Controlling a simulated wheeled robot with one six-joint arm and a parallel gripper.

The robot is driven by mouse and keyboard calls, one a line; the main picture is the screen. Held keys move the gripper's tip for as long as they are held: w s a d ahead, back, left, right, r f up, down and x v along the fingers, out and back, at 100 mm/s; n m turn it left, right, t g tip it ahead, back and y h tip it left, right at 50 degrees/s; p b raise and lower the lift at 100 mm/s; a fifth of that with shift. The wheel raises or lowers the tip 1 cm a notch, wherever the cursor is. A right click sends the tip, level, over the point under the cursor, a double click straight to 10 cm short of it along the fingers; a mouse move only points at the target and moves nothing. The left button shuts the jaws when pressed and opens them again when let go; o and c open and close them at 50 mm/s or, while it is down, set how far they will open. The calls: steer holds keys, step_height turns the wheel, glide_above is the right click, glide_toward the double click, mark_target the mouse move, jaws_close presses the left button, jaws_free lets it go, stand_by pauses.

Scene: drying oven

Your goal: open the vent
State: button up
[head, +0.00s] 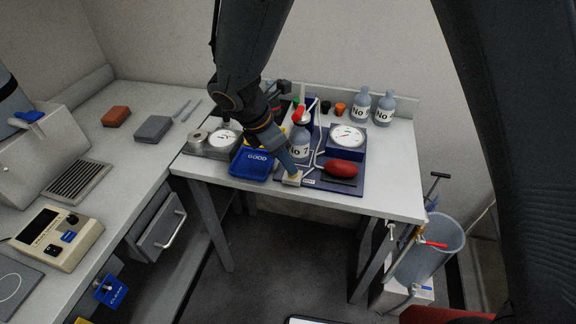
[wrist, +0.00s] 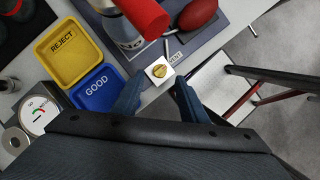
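A small white block with a round brass slotted knob (wrist: 160,71) sits at the table's front edge, beside a label (wrist: 175,55) that seems to read VENT. In the head view the block (head: 291,182) shows just below my gripper (head: 288,167). In the wrist view the two fingertips of my gripper (wrist: 160,92) are spread apart, with the knob ahead of the gap between them. Nothing is held. I cannot tell from the head view whether a finger touches the knob. The slot runs roughly across the block.
Close by are a blue GOOD tray (wrist: 97,89), a yellow REJECT tray (wrist: 63,50), a red cylinder (wrist: 143,15), a red bulb (head: 342,168), a No 7 bottle (head: 299,150) and a dial gauge (head: 347,140). Free space lies beyond the table's front edge.

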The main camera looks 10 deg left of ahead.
steer(key=v, duration=0.4)
steer(key=shift+b, duration=0.35)
